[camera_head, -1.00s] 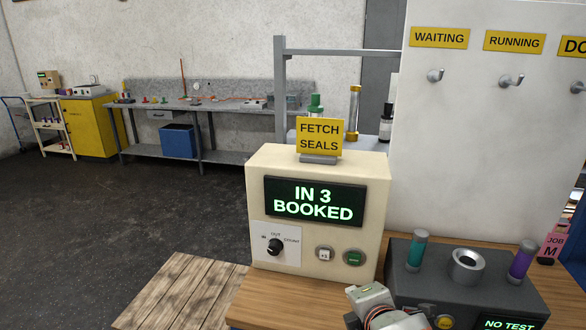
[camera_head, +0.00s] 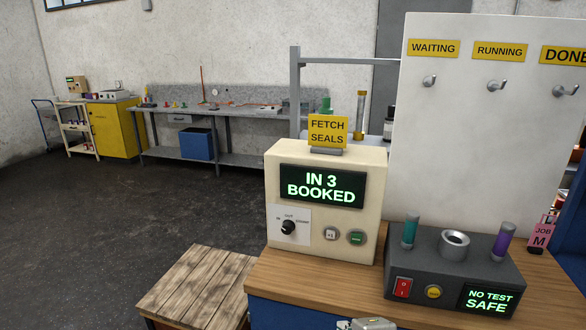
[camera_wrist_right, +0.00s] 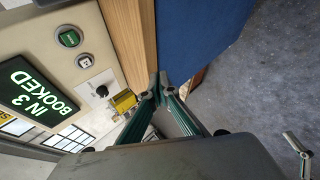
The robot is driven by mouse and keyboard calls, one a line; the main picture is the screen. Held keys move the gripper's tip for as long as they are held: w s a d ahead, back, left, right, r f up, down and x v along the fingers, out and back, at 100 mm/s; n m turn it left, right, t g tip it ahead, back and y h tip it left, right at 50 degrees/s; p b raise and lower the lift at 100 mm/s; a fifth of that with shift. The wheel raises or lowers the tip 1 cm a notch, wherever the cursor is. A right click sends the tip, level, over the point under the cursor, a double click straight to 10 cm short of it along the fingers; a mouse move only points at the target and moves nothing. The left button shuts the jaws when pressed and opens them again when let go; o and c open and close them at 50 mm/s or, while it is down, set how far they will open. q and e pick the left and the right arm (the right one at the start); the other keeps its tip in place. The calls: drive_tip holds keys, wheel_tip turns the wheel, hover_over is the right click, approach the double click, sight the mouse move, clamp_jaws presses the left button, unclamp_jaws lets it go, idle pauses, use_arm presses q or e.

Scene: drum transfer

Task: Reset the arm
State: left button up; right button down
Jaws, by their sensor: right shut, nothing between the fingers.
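My right gripper (camera_wrist_right: 160,88) is shut and empty in the right wrist view. Its two fingertips meet near the edge of the wooden bench top (camera_wrist_right: 130,35), with the blue bench side (camera_wrist_right: 205,35) beyond. In the head view only a small grey piece of my arm shows at the bottom edge, in front of the bench. My left gripper is not in the head view. A small grey-green jointed piece shows at the lower right of the wrist view; I cannot tell what it is.
A cream booking box (camera_head: 325,250) reads "IN 3 BOOKED" and carries a yellow "FETCH SEALS" sign (camera_head: 328,131). A dark tester (camera_head: 455,270) reads "NO TEST SAFE" and holds a teal and a purple cylinder. A hook board (camera_head: 490,140) stands behind. A wooden platform (camera_head: 200,280) stands left of the bench.

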drive_tip(key=s+f+m+y, duration=0.1)
drive_tip(key=s+f+m, duration=0.25)
drive_tip(key=f, duration=0.35)
drive_tip(key=s+f+m+y, duration=0.1)
drive_tip(key=s+f+m, duration=0.1)
drive_tip(key=f+m, duration=0.35)
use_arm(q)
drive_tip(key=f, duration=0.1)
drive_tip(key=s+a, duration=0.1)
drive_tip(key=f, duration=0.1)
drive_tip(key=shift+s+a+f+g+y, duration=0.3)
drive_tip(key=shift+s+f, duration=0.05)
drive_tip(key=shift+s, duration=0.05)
use_arm(e)
drive_tip(key=s+d+f+m+h, duration=0.2)
drive_tip(key=s+d+f+m, duration=0.4)
drive_tip(key=s+d+f, duration=0.4)
drive_tip(key=s+f, duration=0.2)
drive_tip(key=s, duration=0.1)
drive_tip(key=shift+d+f, duration=0.4)
drive_tip(key=shift+s, duration=0.1)
